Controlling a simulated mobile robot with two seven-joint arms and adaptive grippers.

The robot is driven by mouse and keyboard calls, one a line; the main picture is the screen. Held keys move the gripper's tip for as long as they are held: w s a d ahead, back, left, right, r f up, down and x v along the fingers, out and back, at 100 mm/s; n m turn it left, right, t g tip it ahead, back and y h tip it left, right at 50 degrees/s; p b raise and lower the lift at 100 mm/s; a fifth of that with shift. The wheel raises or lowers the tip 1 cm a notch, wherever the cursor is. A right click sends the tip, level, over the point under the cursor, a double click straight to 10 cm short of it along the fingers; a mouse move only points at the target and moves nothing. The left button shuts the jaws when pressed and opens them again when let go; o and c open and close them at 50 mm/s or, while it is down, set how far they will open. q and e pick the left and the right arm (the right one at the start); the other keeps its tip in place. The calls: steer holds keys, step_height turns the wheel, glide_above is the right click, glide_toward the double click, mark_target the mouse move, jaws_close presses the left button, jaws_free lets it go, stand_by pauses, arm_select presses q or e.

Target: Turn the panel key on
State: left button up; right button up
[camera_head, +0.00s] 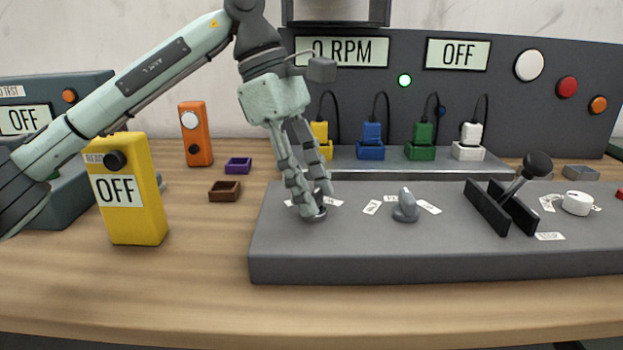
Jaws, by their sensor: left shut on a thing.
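A grey control panel (350,245) lies on the wooden table. My left gripper (316,206) reaches down to the panel's left part, its fingers shut on a small dark key or knob (317,216), which the fingers mostly hide. How far the key is turned cannot be told. White labels lie around it. A second grey knob (405,206) stands upright to the right, apart from the gripper, with labels on both sides. My right gripper is not in view.
A black lever (536,166) between two dark rails and a white dial (577,203) stand further right on the panel. Coloured plugs (422,140) stand behind. A yellow box (130,190) reads OFF. The back displays (342,51) read 0 RPM and OFF (458,54).

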arm_select(q)
steer(key=shift+m, duration=0.7)
steer(key=o, duration=1.2)
steer(key=shift+c, duration=0.2)
steer(key=shift+g, duration=0.3)
steer(key=v, duration=1.2)
steer(key=shift+d, duration=0.2)
steer(key=shift+r, duration=0.1)
